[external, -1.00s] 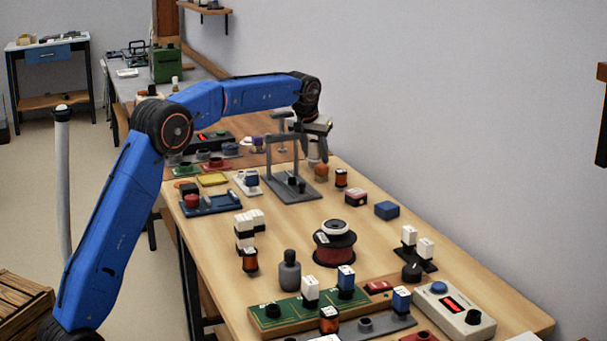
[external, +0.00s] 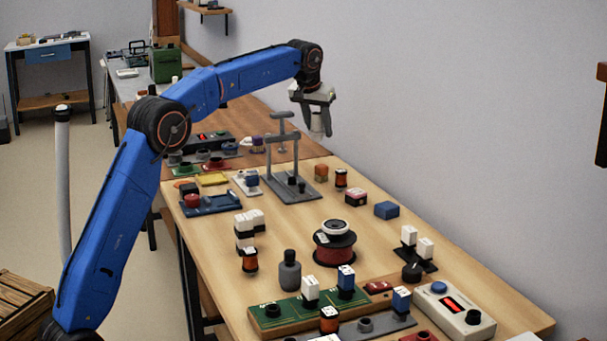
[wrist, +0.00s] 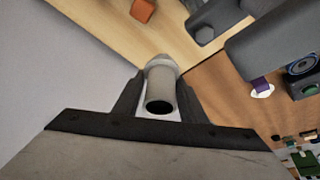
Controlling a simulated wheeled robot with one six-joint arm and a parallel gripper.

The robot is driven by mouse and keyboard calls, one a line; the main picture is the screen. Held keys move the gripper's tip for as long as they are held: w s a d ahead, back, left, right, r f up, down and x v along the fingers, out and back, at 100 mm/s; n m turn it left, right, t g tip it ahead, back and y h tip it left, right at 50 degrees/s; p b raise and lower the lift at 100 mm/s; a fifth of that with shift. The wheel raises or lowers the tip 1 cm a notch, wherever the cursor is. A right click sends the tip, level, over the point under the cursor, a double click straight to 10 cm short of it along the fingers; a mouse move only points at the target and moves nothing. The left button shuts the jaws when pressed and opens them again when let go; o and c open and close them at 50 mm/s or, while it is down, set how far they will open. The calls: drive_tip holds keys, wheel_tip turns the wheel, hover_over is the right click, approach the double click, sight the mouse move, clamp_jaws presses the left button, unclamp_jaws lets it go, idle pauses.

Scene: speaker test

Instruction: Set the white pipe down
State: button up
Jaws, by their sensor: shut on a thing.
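The white pipe (wrist: 160,78) is between my gripper's two dark fingers in the wrist view, its open, dark end towards the camera. In the external view my gripper (external: 318,112) is shut on the pipe (external: 318,123), which looks greyish there. It holds the pipe in the air near the wall, behind and right of the grey press-like stand (external: 283,140). The pipe appears clear of the table. The fingers hide its sides.
The near table (external: 440,265) carries several parts: a red spool (external: 334,245), a blue block (external: 387,210), a green board (external: 295,318) and a control box (external: 455,315). Small orange parts (external: 321,172) stand right of the stand. Bare wood lies along the wall side.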

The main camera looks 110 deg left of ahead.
drive_tip(key=w+d+m+t, duration=0.1)
drive_tip(key=w+d+m, duration=0.25)
drive_tip(key=d, duration=1.15)
drive_tip(key=w+d+m+t, duration=0.15)
drive_tip(key=w+d, duration=0.35)
drive_tip(key=d, duration=1)
drive_tip(key=shift+m+h, duration=0.3)
drive_tip(key=shift+a+f, duration=0.15)
drive_tip(key=shift+f, duration=5.05)
drive_tip(key=shift+f, duration=0.15)
drive_tip(key=o, duration=1)
drive_tip(key=shift+o, duration=0.2)
drive_tip(key=v, duration=1.2)
drive_tip(key=shift+w+r, duration=0.15)
drive_tip(key=shift+r, duration=0.1)
drive_tip(key=shift+a+g, duration=0.1)
drive_tip(key=shift+g, duration=0.15)
